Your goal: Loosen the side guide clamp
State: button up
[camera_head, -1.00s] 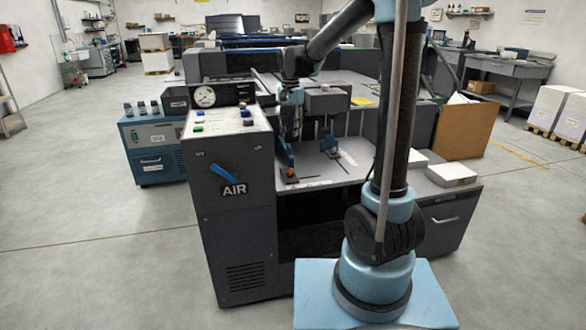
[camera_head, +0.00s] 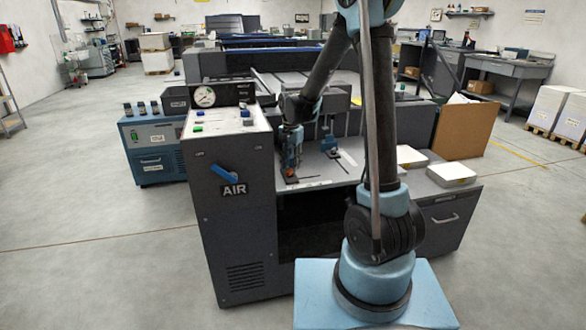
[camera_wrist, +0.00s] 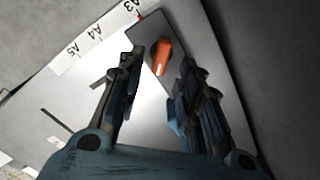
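My gripper (camera_head: 291,158) points down over the feed table (camera_head: 318,174) just right of the AIR cabinet. In the wrist view my gripper (camera_wrist: 161,66) has its two dark fingers apart. An orange lever (camera_wrist: 161,55), which looks like the clamp's, shows in the gap near the fingertips, and I see no clear contact. A small blue part (camera_wrist: 175,118) shows farther back beside the right finger. The clamp's body is largely hidden by the fingers.
The dark cabinet (camera_head: 232,215) with a blue AIR handle and a gauge stands close on the left. A white scale strip (camera_wrist: 97,37) marked A3, A4, A5 runs along the table edge. White stacks (camera_head: 450,172) lie at the right.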

jog(key=shift+f, duration=1)
grip_shut()
jog(key=shift+d, duration=0.1)
